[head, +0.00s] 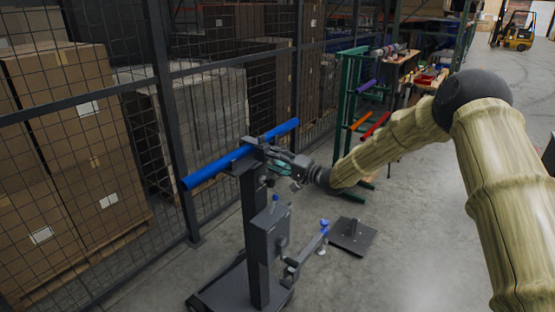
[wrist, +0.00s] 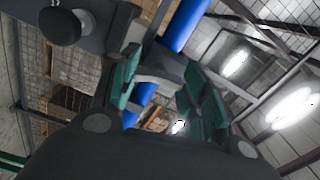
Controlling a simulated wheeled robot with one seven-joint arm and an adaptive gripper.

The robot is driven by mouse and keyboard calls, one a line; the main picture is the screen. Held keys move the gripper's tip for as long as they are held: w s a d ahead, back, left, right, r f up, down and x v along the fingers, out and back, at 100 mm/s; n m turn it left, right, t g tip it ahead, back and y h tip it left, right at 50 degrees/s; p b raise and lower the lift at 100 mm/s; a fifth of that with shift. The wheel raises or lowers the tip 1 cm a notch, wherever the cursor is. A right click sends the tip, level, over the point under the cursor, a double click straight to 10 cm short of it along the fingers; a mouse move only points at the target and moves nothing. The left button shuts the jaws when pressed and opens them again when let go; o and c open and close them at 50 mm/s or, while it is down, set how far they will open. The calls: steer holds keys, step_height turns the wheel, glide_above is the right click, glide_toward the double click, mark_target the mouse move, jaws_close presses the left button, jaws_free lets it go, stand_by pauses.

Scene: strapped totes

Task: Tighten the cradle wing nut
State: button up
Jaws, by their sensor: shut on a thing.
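A blue tube (head: 215,168) lies across the cradle (head: 252,150) on top of a dark stand; it also shows in the wrist view (wrist: 183,25). My gripper (head: 277,153) reaches the cradle from the right. In the wrist view its green-padded fingers (wrist: 165,92) stand on either side of a small grey part at the cradle, taken to be the wing nut (wrist: 158,68), and are shut on it. The nut's shape is partly hidden by the fingers, and it is too small to make out in the head view. A black knob (wrist: 60,25) sits beside the cradle.
The stand's post (head: 258,235) carries a grey box and a low side arm with a blue knob (head: 324,224). A flat black base plate (head: 352,236) lies on the floor. A mesh fence (head: 165,110) runs behind. A green rack (head: 345,110) stands farther back.

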steer(key=shift+a+f+m, duration=0.1)
steer(key=shift+m, duration=0.5)
steer(key=o, duration=1)
steer(key=v, duration=1.2)
